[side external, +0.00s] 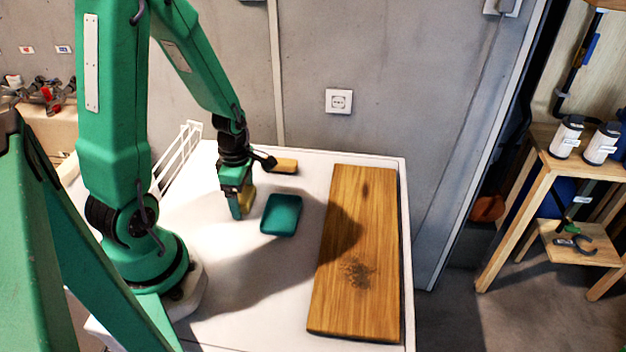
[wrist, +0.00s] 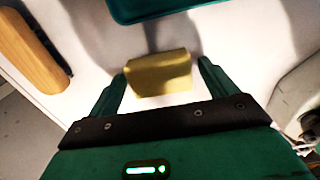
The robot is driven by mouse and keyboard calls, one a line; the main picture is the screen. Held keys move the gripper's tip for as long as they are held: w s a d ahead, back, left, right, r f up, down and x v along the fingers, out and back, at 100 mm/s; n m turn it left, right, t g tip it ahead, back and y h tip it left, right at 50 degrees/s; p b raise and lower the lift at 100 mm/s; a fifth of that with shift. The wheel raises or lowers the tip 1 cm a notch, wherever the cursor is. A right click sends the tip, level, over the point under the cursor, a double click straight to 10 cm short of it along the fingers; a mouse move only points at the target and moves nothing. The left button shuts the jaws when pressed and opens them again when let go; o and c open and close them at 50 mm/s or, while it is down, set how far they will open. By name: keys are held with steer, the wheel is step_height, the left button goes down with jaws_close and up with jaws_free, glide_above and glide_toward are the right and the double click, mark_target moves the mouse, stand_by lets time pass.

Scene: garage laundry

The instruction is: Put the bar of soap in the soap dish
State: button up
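The bar of soap (wrist: 160,75) is a yellow-olive block between my gripper's fingers in the wrist view. In the side view the soap (side external: 249,197) shows partly behind the fingers. My gripper (side external: 240,205) points down, low over the white top. In the wrist view my gripper (wrist: 162,78) is open around the soap, with a small gap at the right finger and the left finger very near it. The soap dish (side external: 282,215) is teal with rounded corners, just right of the gripper. Its edge shows at the top of the wrist view (wrist: 160,8).
A large wooden board (side external: 350,255) covers the right of the white top (side external: 235,300). A white rack (side external: 180,160) stands at the back left.

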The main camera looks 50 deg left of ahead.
mark_target(243, 194)
steer(key=c, duration=0.9)
steer(key=shift+r, duration=0.2)
steer(key=shift+r, duration=1.85)
steer(key=s+d+r, duration=0.1)
steer(key=d+r, duration=0.6)
steer(key=d, duration=0.4)
steer(key=shift+d, duration=0.3)
steer(key=shift+s, duration=0.1)
